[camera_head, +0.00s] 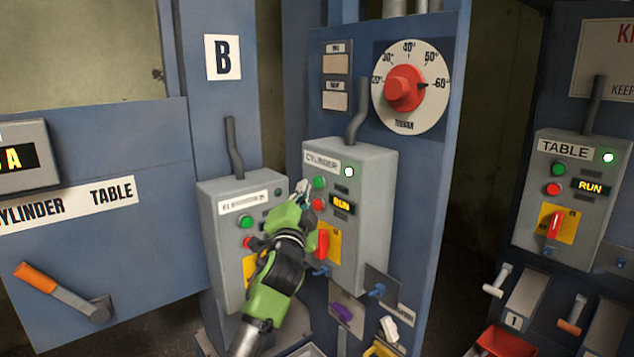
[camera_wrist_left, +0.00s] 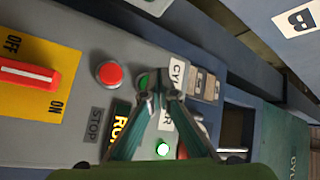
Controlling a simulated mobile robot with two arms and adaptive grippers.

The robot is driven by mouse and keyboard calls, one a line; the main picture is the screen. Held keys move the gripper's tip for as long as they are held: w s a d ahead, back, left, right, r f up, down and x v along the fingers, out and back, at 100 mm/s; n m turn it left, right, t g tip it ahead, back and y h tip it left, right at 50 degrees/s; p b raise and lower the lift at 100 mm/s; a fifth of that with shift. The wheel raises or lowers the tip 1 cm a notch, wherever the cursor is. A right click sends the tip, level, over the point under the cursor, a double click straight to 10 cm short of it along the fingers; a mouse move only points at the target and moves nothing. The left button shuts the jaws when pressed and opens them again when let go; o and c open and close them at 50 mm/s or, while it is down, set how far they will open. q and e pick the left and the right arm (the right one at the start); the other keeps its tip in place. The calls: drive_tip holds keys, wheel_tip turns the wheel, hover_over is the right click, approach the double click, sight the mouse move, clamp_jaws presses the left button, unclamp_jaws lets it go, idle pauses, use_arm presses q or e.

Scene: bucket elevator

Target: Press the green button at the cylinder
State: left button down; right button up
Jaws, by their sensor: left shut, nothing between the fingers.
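The grey CYLINDER box (camera_head: 375,205) is mounted on a blue panel in the head view. Its green button (camera_head: 319,182) sits above a red button (camera_head: 317,204), with a lit RUN display (camera_head: 343,204) beside them. My left gripper (camera_head: 302,187) is shut and empty, its tips just left of the green button in the head view. In the left wrist view, the fingertips (camera_wrist_left: 157,88) overlap part of the green button (camera_wrist_left: 143,79). I cannot tell whether they touch it. A lamp (camera_wrist_left: 163,148) on the box is lit. My right gripper is not in view.
The ELEVATOR box (camera_head: 225,260) with its own green button (camera_head: 246,222) stands close on the left, partly behind my left arm. A red rotary switch (camera_head: 322,243) is below the CYLINDER buttons. The TABLE box (camera_head: 600,225) is at the right.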

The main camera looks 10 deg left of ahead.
use_arm(q)
drive_tip(key=s+a+p, duration=0.2)
drive_tip(key=s, duration=0.1)
drive_tip(key=shift+s+a, duration=0.2)
drive_tip(key=shift+a, duration=0.15)
idle(0.4)
